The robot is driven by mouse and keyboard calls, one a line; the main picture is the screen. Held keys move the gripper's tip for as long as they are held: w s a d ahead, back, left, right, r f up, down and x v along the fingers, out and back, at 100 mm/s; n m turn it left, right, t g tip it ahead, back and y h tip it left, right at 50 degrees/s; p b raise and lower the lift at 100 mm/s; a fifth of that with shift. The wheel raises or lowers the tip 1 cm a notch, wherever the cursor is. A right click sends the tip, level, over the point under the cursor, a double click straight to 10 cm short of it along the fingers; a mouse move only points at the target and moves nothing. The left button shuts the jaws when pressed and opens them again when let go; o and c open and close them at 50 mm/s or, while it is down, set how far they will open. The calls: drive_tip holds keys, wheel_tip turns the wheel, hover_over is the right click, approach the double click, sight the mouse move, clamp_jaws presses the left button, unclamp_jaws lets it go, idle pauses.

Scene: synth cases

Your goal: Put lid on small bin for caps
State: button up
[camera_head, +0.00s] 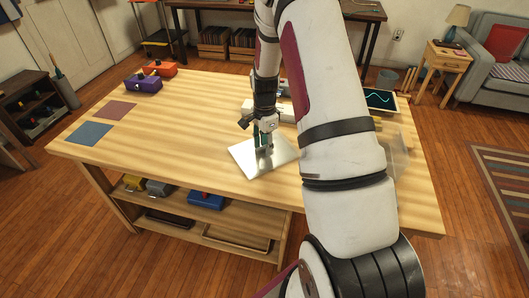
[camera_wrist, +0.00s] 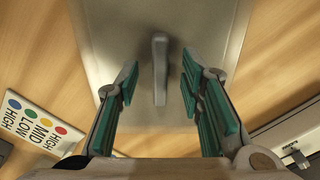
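A square silver-grey plate with a raised bar handle, which looks like the lid (camera_head: 250,165), lies flat on the wooden table. In the wrist view the lid (camera_wrist: 205,25) fills the upper middle, with its handle (camera_wrist: 160,75) standing between my fingers. My gripper (camera_head: 263,145) is over the plate, pointing down. In the wrist view my gripper (camera_wrist: 159,75) is open, its green pads on either side of the handle with a gap at each side. A clear-walled container (camera_head: 397,160) shows partly behind my arm at right; I cannot tell if it is the small bin.
A purple box (camera_head: 143,85) and an orange box (camera_head: 162,69) stand at the table's far left, near blue (camera_head: 89,133) and brown (camera_head: 115,109) mats. A label card (camera_wrist: 35,120) lies beside the plate.

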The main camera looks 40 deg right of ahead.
clamp_jaws()
idle(0.3)
